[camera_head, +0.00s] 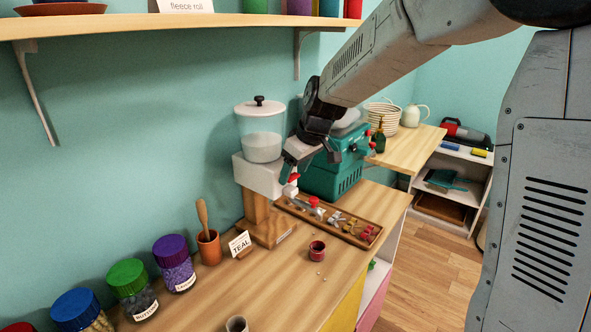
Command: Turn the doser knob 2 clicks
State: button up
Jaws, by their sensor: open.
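The doser has a clear hopper (261,137) with a pale fill and a dark-knobbed lid. It sits on a white body (258,176) on a wooden stand (265,218). A small red-and-white part (292,179) shows at the body's right side; it may be the doser knob, but it is small and partly covered. My gripper (312,160) is open, at the right side of the doser body, just above and right of that red part. I cannot tell whether it touches the part.
A wooden tray (372,238) with small metal and red pieces lies right of the stand. A red cup (317,250) stands in front. A green machine (335,178) is behind my gripper.

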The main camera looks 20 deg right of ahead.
jog(key=c, duration=1)
jog(key=shift+w+d+g+y, duration=0.2)
jog(key=shift+d+g+y, duration=0.15)
jog(key=shift+y, duration=0.55)
jog(key=y, duration=0.1)
jog(key=g+y, duration=0.1)
jog(key=m+g, duration=0.1)
jog(key=shift+w+d+f+y, duration=0.25)
jog(key=shift+y, duration=0.15)
jog(key=y, duration=0.1)
jog(key=g+y, duration=0.1)
jog(key=m+g+y, duration=0.1)
jog(key=shift+w+d+f+y, duration=0.2)
jog(key=shift+d+f+y, duration=0.1)
jog(key=shift+d+y, duration=0.1)
jog(key=o, duration=1)
